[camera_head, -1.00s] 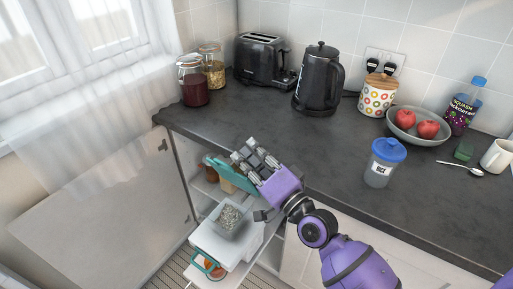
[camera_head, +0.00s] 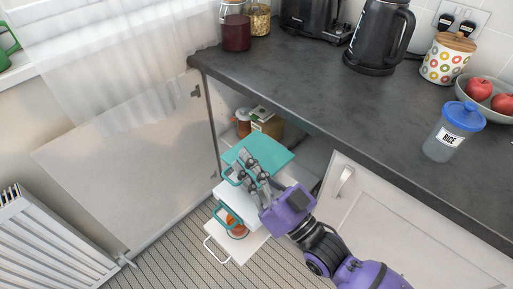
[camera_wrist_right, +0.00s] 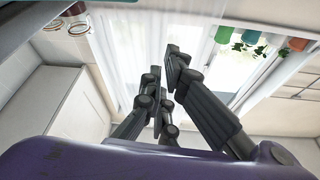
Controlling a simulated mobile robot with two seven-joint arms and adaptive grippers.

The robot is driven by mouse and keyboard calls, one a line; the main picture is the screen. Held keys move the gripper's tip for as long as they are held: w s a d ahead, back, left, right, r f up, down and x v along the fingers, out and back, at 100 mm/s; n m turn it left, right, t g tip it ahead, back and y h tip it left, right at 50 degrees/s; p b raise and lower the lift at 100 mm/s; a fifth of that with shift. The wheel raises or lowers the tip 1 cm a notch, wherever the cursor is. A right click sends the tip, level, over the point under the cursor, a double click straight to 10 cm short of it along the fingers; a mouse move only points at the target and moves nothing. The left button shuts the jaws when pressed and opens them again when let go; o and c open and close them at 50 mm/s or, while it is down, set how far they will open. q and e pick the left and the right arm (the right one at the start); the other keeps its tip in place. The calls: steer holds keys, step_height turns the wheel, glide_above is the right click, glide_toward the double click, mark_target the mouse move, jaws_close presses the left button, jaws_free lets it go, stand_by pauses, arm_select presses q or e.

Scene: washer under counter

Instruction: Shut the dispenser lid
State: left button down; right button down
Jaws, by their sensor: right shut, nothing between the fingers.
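The teal dispenser lid (camera_head: 267,152) lies roughly flat over the white dispenser (camera_head: 236,203), in the open cupboard under the counter. Its far part is clear to see, and my right gripper covers part of its near side. The inside of the dispenser is hidden; I cannot tell whether the lid sits fully down. My right gripper (camera_head: 244,166) is shut and empty, with its fingers over the lid; whether they touch it is unclear. In the right wrist view the gripper's fingers (camera_wrist_right: 167,75) point toward the window, and the lid is not clearly seen. My left gripper is not in view.
The open cupboard door (camera_head: 130,170) stands at left. A shelf with jars (camera_head: 266,122) is behind the lid. The dark counter (camera_head: 330,90) overhangs at right, with a rice container (camera_head: 452,132) on it. A white radiator (camera_head: 45,245) stands at lower left.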

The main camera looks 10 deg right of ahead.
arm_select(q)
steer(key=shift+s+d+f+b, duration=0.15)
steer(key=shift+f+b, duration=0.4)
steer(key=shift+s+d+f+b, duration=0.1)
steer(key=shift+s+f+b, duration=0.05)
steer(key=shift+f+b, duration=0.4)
arm_select(e)
steer(key=shift+s+a+f+n+g+y, duration=0.25)
steer(key=shift+f+n+g+y, duration=0.1)
steer(key=shift+f+n, duration=0.55)
steer(key=shift+s+a+f+n+g+y, duration=0.15)
steer(key=shift+a+f+n+g+y, duration=0.15)
steer(key=shift+f+n, duration=0.6)
steer(key=shift+s+a+f+n+g+y, duration=0.25)
steer(key=shift+f+n+y, duration=0.1)
steer(key=shift+f+n, duration=0.5)
steer(key=shift+f, duration=0.15)
